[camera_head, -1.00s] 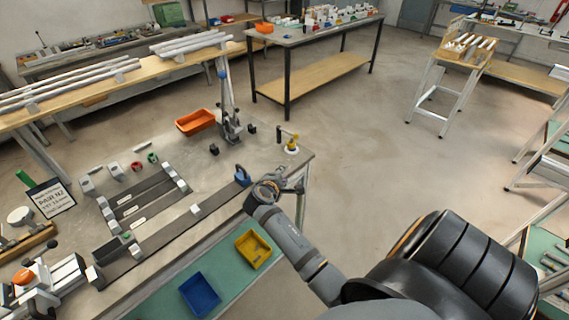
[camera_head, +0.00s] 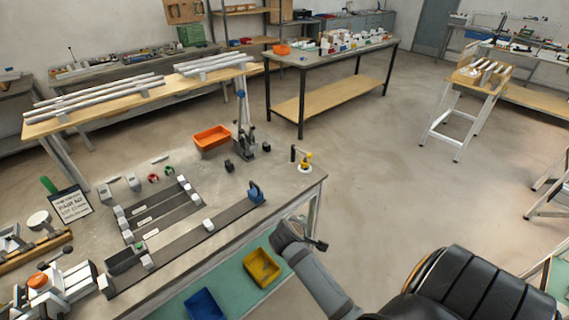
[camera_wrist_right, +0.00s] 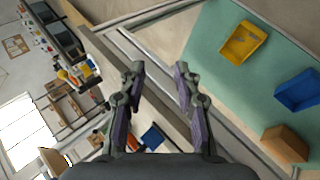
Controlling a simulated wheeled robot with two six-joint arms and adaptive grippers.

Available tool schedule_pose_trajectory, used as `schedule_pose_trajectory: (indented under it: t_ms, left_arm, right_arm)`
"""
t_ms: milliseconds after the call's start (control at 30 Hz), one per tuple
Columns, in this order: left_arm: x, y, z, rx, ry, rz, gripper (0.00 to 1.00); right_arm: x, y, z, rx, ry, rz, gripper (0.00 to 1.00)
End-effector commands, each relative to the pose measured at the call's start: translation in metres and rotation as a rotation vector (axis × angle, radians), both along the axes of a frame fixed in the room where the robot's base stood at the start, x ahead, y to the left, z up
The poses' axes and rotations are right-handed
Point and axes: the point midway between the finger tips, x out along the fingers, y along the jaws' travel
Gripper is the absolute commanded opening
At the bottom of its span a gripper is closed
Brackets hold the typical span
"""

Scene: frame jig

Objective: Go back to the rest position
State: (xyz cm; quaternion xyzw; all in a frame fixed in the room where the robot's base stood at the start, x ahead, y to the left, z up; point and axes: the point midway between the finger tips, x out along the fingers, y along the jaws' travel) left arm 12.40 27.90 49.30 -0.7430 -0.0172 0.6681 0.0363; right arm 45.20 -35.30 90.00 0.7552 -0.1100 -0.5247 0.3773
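My right gripper (camera_head: 316,243) is beyond the front right edge of the workbench (camera_head: 300,186) in the head view, clear of the bench top. In the right wrist view its two fingers (camera_wrist_right: 157,78) stand apart with nothing between them, so it is open and empty. A blue clamp (camera_head: 256,192) stands on the bench near that edge, apart from the gripper. My left gripper is in neither view.
The frame jig (camera_head: 165,212) lies on the bench. A yellow bin (camera_head: 262,267) and a blue bin (camera_head: 204,305) sit on the green lower shelf (camera_head: 232,290). An orange bin (camera_head: 212,137) is at the bench's back. Open floor (camera_head: 400,170) lies to the right.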

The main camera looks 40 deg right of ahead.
Motion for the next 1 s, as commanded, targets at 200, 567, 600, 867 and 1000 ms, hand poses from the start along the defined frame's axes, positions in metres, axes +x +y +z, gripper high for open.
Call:
schedule_pose_trajectory:
  t_ms: [200,567,600,867,1000]
  left_arm:
    - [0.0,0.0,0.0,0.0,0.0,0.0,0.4]
    - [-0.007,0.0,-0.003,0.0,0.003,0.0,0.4]
    - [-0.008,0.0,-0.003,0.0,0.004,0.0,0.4]
    - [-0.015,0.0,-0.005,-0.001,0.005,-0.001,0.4]
    - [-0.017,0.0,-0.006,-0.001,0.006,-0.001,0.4]
  right_arm:
    - [0.0,0.0,-0.001,0.0,0.002,0.002,0.33]
    - [-0.059,0.037,-0.214,0.265,0.142,0.045,0.33]
    - [-0.078,0.042,-0.244,0.313,0.157,0.032,0.33]
    - [-0.246,0.07,-0.38,0.571,0.23,-0.174,0.33]
    - [-0.315,0.074,-0.406,0.631,0.237,-0.286,0.33]
